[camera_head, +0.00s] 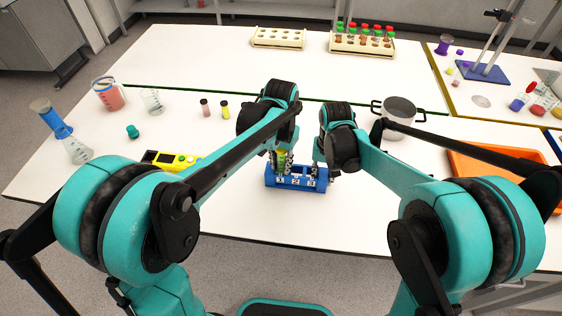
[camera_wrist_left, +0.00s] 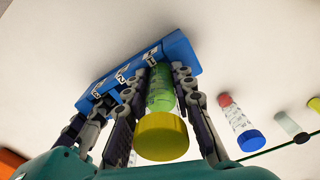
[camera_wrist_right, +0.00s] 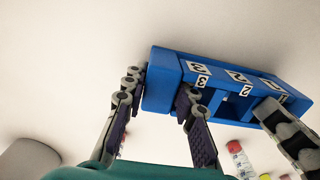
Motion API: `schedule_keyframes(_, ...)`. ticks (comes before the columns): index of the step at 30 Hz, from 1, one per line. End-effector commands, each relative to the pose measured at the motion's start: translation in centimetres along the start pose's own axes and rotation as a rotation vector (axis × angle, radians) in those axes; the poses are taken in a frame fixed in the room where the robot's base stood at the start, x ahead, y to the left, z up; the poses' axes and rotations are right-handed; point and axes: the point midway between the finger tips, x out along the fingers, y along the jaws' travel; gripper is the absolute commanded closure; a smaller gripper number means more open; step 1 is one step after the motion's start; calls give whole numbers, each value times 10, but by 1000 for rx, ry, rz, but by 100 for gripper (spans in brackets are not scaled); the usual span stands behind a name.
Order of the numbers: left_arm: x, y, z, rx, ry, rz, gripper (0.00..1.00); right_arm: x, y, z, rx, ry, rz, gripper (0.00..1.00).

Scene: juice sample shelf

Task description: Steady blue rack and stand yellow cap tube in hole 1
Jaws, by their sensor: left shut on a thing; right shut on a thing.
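The blue rack (camera_head: 297,183) with labels 1, 2 and 3 stands on the white table, label 1 on the left. It also shows in the left wrist view (camera_wrist_left: 175,50) and the right wrist view (camera_wrist_right: 163,92). My left gripper (camera_wrist_left: 157,85) is shut on the green tube with a yellow cap (camera_wrist_left: 162,135). The tube's capless end meets the rack at hole 1; how deep it sits is hidden. My right gripper (camera_wrist_right: 160,85) is shut on the rack's end wall by hole 3, one finger on each side.
A yellow device (camera_head: 172,160) lies left of the rack. Small tubes (camera_head: 225,110) with pink and yellow caps stand behind it. A pot (camera_head: 398,115) stands behind right, and an orange tray (camera_head: 490,165) lies right. The table in front of the rack is clear.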

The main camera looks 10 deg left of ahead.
Motion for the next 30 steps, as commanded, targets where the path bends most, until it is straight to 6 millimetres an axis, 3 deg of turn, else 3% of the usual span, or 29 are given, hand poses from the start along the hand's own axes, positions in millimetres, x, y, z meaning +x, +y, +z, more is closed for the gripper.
schedule_keyframes(30, -20, 0, 0, 0, 0, 0, 100, 0, 0, 0, 0, 0, 0, 100)
